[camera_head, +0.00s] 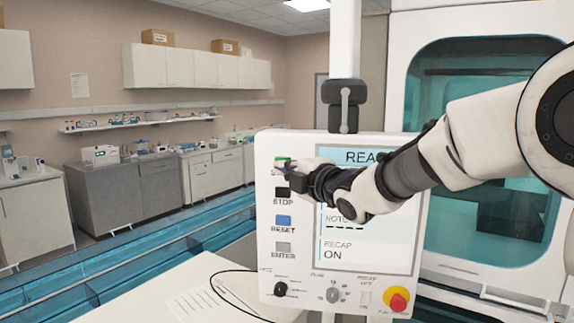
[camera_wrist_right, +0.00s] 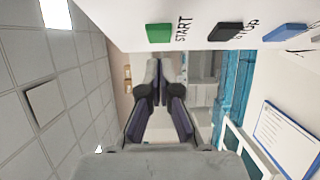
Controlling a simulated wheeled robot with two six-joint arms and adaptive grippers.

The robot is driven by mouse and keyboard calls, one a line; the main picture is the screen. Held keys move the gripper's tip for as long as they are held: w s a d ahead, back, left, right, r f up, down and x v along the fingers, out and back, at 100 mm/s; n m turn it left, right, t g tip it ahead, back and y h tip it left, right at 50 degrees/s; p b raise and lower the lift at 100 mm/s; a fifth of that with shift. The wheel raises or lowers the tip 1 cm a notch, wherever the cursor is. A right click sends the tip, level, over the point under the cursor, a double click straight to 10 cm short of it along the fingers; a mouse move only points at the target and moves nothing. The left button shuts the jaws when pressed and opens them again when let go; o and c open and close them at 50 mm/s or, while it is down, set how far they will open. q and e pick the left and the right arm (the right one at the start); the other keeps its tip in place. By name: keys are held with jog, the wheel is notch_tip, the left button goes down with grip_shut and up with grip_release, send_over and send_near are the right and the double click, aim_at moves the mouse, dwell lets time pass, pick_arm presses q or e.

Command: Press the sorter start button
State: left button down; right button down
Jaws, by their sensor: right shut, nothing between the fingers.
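The green start button (camera_head: 281,161) is at the top of the left column on the white control panel (camera_head: 266,215). In the head view my right gripper (camera_head: 287,171) is in front of the panel with its tips at this button, partly covering it and its label. In the right wrist view the start button (camera_wrist_right: 158,33) shows whole beside its START label, and my right gripper (camera_wrist_right: 161,72) is shut and empty, its tips just below the button. I cannot tell whether they touch it. My left gripper is out of view.
Below are the black STOP (camera_head: 283,193), blue RESET (camera_head: 283,221) and grey ENTER (camera_head: 283,248) buttons. A red emergency knob (camera_head: 397,302) sits at the panel's lower right. A screen (camera_head: 390,250) is right of the buttons, partly behind my right arm.

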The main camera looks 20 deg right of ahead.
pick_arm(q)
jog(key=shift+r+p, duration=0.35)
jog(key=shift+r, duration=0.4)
pick_arm(e)
jog(key=shift+w+d, duration=0.7)
jog(key=shift+w, duration=0.25)
